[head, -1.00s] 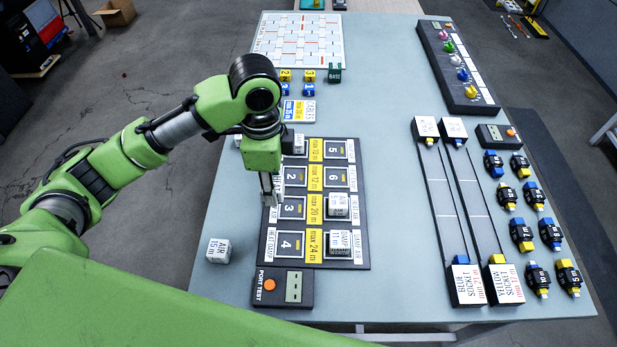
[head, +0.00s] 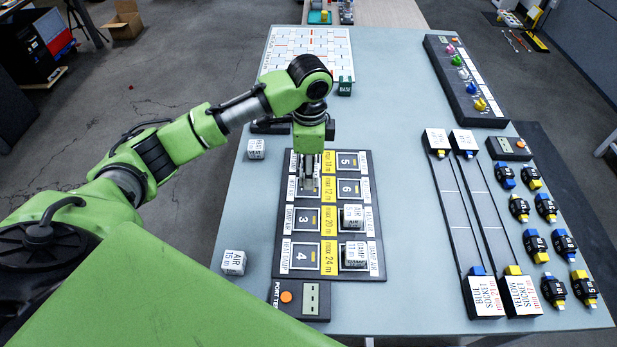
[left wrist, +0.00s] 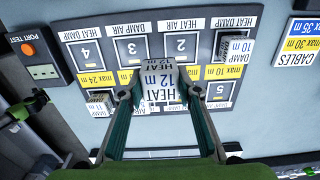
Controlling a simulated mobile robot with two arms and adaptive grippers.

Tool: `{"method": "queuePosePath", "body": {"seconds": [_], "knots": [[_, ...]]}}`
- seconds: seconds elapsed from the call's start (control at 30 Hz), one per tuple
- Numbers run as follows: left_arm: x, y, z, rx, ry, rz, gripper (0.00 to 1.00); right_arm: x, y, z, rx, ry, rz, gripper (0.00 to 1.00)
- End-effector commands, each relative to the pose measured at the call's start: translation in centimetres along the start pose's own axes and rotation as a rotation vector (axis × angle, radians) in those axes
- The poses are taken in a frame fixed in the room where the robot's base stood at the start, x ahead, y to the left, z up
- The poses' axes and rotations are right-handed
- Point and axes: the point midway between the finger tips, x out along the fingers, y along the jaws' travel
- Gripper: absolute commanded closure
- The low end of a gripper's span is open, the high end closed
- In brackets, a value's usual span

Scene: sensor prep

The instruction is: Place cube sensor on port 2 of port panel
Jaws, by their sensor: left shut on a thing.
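The port panel (head: 376,270) lies on the table with numbered ports in two columns. My left gripper (head: 309,187) is over port 2 in the head view and largely hides it. In the left wrist view the gripper (left wrist: 160,92) is shut on a white cube sensor (left wrist: 160,78) marked HEAT 12 m. Port 2 (left wrist: 182,43) shows bare just beyond the cube there. I cannot tell whether the cube touches the panel. Ports 3 (head: 306,220) and 4 (head: 303,257) are empty. My right gripper is not in view.
A DAMP 10 m cube (left wrist: 236,46) sits on port 1, beside port 2. Cubes also sit on the right column: an AIR cube (head: 353,215) and a DAMP cube (head: 356,253). Loose cubes lie left of the panel: AIR 15 m (head: 233,262) and another (head: 256,149). A port tester (head: 311,299) adjoins the panel's front.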

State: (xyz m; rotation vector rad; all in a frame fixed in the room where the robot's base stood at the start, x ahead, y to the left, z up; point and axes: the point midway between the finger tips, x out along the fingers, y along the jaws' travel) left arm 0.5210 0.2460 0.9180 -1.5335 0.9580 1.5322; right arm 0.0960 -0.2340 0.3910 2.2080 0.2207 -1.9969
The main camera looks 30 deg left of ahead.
Motion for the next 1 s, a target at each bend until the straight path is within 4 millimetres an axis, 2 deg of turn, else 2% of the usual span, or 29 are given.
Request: {"method": "queuePosePath", "body": {"seconds": [0.1,0.3,0.53,0.73,1.0], "knots": [[2.4,-1.8,0.3,-0.003,-0.003,0.004,0.9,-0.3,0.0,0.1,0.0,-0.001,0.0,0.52],[4.7,-3.6,0.4,0.001,0.0,0.001,0.9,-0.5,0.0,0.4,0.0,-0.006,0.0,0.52],[5.7,-4.5,0.5,0.001,-0.001,0.001,0.9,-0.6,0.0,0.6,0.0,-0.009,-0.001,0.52],[8.5,-4.4,0.6,0.002,-0.002,0.002,0.9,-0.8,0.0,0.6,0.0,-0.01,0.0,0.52],[8.8,-4.5,0.5,0.002,0.0,0.0,0.9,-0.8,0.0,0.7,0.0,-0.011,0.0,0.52]]}}
